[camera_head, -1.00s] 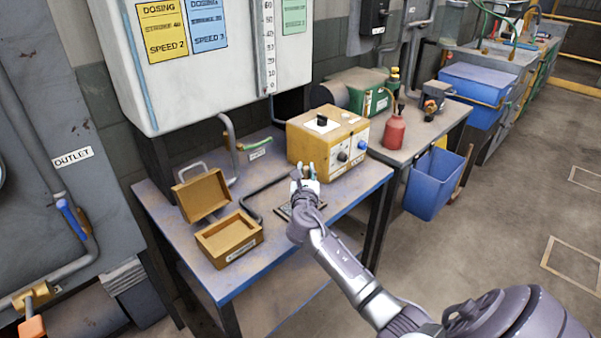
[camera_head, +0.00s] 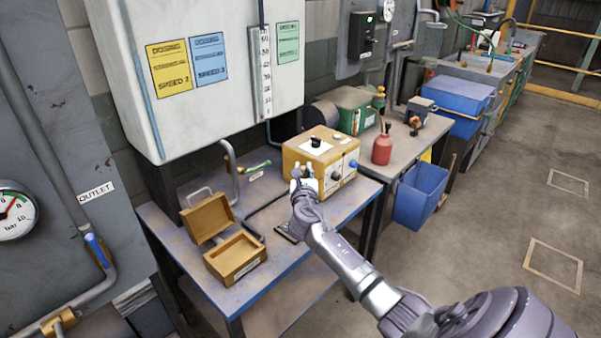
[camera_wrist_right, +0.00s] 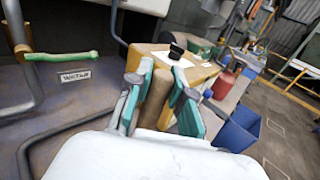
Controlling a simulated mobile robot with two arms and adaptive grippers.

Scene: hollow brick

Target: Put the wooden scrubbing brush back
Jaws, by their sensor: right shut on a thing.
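My right gripper (camera_head: 304,178) is raised over the table, in front of the yellow control box in the head view. In the right wrist view its teal-padded fingers (camera_wrist_right: 152,98) are shut on an upright brown, rod-like piece (camera_wrist_right: 154,97), which looks like part of the wooden scrubbing brush. Its lower part is hidden behind the white gripper body, and I cannot make out bristles. An open wooden box (camera_head: 236,259) with a raised lid stands at the table's front left and looks empty. My left gripper is not in view.
The metal table (camera_head: 199,276) carries a yellow control box (camera_head: 333,145), a bent pipe, a green-handled valve (camera_head: 258,167) and a dark flat piece (camera_head: 289,232). A red bottle (camera_head: 382,148) stands on the bench to the right.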

